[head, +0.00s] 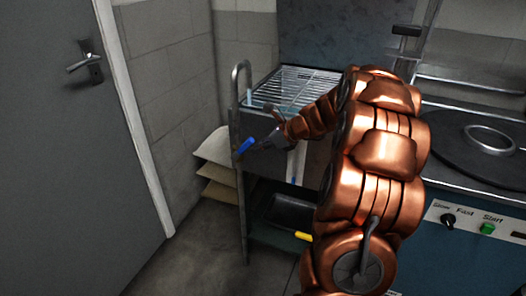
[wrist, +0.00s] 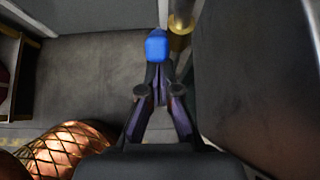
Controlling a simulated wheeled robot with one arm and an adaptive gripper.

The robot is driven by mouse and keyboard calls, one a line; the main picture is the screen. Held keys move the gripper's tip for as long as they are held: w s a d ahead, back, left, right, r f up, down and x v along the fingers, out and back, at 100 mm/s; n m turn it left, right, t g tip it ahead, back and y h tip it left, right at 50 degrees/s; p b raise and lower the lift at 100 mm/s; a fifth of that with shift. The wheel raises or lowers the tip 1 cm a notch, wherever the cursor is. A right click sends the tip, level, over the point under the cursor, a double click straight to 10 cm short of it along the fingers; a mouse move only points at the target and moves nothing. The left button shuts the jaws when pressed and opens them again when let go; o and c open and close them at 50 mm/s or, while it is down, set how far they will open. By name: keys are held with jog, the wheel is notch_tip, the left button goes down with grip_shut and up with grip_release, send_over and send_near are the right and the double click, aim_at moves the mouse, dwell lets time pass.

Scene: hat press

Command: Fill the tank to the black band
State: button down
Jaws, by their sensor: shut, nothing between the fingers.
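A blue handle (head: 245,146) sits on the left side of a metal stand, low on a curved grey pipe (head: 240,72). In the wrist view the blue handle (wrist: 157,46) is just past my fingertips, with a brass fitting (wrist: 180,38) beside it. My gripper (head: 259,146) is shut and empty, its tips pointing at the handle; the wrist view shows the closed fingers (wrist: 158,72). I cannot tell whether they touch it. A pale upright strip (head: 292,166) on the stand's front may be a level gauge. I cannot make out a black band or water level.
A wire rack (head: 293,84) tops the stand. A black tray (head: 288,214) and a yellow item (head: 303,236) are on its lower shelf. Pale stacked sheets (head: 216,150) jut out at left. A machine with a green button (head: 487,228) stands right. Floor near the door is clear.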

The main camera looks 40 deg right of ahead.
jog(key=shift+r+p, duration=0.15)
jog(key=shift+p, duration=0.15)
jog(key=p, duration=0.3)
jog(key=w+a+r+g+p, duration=0.1)
jog(key=p, duration=0.2)
jog(key=shift+w+r+h, duration=0.2)
jog(key=shift+r+h, duration=0.05)
jog(key=shift+h, duration=0.15)
jog(key=shift+f, duration=0.15)
jog(key=s+d+f+p+v, duration=0.1)
jog(key=f+p+v, duration=0.1)
jog(key=v, duration=0.9)
jog(key=shift+s+d+r, duration=0.15)
jog(key=shift+s+r, duration=0.05)
jog(key=shift+s, duration=0.15)
